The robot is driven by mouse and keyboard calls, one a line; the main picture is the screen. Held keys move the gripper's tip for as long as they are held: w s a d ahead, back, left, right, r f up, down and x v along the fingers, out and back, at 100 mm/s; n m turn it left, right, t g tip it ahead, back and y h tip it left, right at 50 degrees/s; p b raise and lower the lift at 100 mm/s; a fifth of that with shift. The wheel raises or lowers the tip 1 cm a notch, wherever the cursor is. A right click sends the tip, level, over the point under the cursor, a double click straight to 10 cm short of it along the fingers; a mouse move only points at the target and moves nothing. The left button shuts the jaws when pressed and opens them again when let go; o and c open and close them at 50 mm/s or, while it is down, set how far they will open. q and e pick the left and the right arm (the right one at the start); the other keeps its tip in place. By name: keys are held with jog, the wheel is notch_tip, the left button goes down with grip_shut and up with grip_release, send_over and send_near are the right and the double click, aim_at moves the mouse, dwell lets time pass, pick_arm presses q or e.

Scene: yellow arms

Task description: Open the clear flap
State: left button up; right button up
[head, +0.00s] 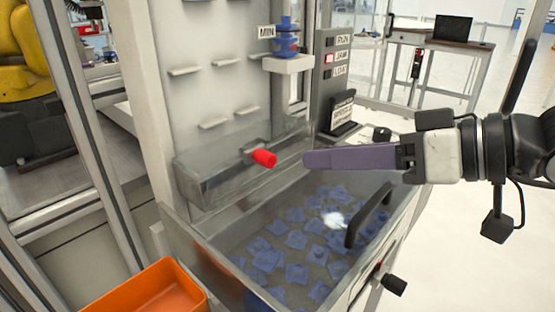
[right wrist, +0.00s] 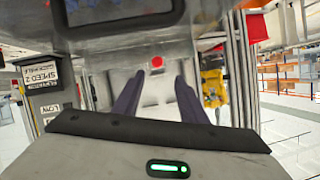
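The clear flap (head: 215,181) is a see-through panel low on the pale machine wall, and it looks closed. A red knob (head: 265,158) sticks out from its upper part; it also shows in the right wrist view (right wrist: 157,62), ahead and between my fingers. My right gripper (head: 308,160) comes in from the right with purple fingers, its tips a short way right of the knob and not touching it. In the right wrist view (right wrist: 158,78) the two fingers are apart with nothing between them. My left gripper is not in view.
Below is a bin (head: 200,243) of blue parts under what looks like a clear cover, with a black handle (head: 370,215) beneath my right gripper. An orange tray (head: 150,292) is at the lower left. A shelf (head: 288,64) holds a blue piece above.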

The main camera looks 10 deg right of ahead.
aim_at(273, 160)
jog(key=p+x, duration=0.2)
jog(key=x, duration=0.7)
jog(key=shift+w+d, duration=0.15)
jog(key=shift+w, duration=0.1)
jog(key=shift+w+a+f, duration=0.25)
jog(key=shift+w, duration=0.05)
grip_shut()
